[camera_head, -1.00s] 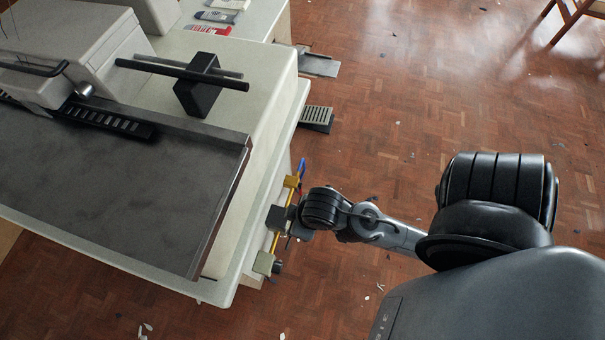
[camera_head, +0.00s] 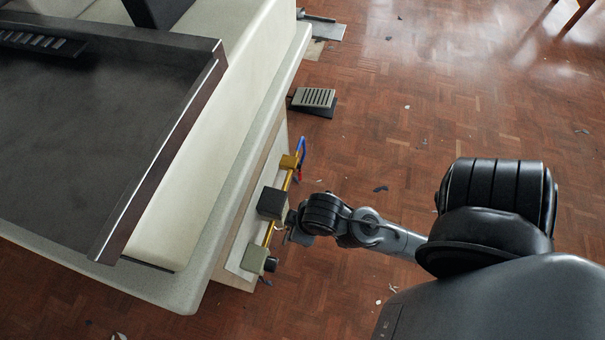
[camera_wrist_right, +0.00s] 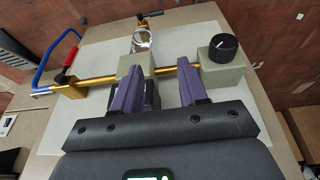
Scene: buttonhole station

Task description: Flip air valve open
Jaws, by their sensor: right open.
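The air line is a brass pipe on a pale panel, with a brass valve body (camera_wrist_right: 75,89) and a red lever (camera_wrist_right: 66,76) at its left end in the right wrist view. The red lever (camera_head: 298,177) shows small in the head view, below the blue hose (camera_head: 302,147). My right gripper (camera_wrist_right: 160,80) is open, its purple fingers apart near the middle of the pipe, to the right of the lever. Nothing is seen held between them. In the head view my right gripper (camera_head: 291,224) is beside the panel; its fingertips are hard to make out. My left gripper is out of view.
A grey block with a black knob (camera_wrist_right: 223,47) stands right of the fingers, and a clear bowl (camera_wrist_right: 141,40) is beyond them. The table edge (camera_head: 235,190) overhangs beside the panel. A foot pedal (camera_head: 314,100) lies on the floor; the floor to the right is mostly clear.

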